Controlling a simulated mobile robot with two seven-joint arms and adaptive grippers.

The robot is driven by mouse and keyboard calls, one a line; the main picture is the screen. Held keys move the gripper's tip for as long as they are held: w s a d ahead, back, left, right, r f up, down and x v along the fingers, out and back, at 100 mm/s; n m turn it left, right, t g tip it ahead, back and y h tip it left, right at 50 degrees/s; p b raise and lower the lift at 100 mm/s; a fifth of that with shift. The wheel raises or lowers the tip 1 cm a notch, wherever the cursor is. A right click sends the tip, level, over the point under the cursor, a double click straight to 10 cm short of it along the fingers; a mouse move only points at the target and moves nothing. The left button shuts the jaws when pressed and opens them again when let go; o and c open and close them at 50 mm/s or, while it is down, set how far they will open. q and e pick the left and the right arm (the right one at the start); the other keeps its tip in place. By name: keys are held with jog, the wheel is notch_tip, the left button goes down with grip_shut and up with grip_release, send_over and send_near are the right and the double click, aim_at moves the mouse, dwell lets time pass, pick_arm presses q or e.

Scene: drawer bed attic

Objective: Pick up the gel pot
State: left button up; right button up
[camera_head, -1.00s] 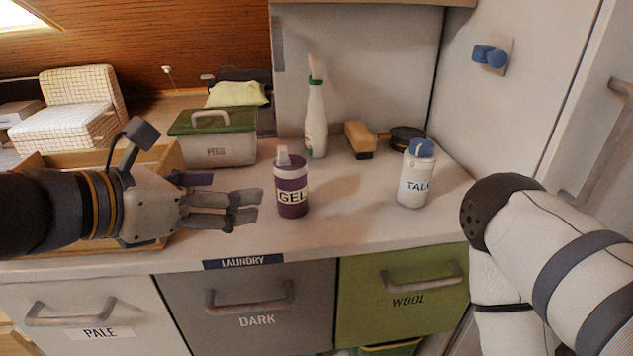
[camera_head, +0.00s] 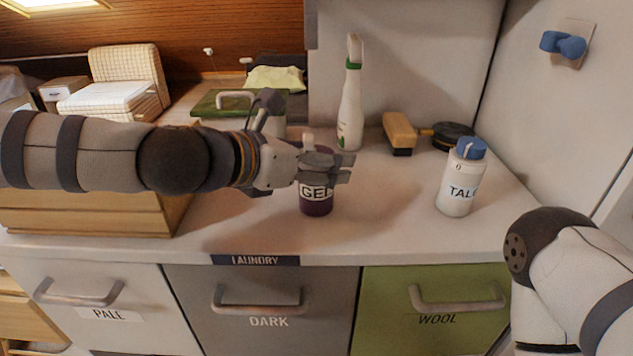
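The gel pot (camera_head: 316,205) is a dark purple bottle with a white label reading GEL, standing upright on the white counter (camera_head: 400,235). My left gripper (camera_head: 345,168) reaches in from the left at the height of the pot's upper part and covers its top and part of the label. The fingers point right. I cannot tell whether they are around the pot or in front of it, or how far they are closed. My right gripper is not in view; only part of my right arm shows at the lower right.
A white talc bottle (camera_head: 458,185) with a blue cap stands to the right. A spray bottle (camera_head: 351,105), a brush (camera_head: 399,132) and a round dark tin (camera_head: 452,134) stand behind. A wooden crate (camera_head: 150,215) and green-lidded box (camera_head: 215,103) are at left. The counter front is clear.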

pick_arm(q)
jog(key=shift+r, duration=0.1)
jog(key=c, duration=1.3)
jog(key=shift+c, duration=0.2)
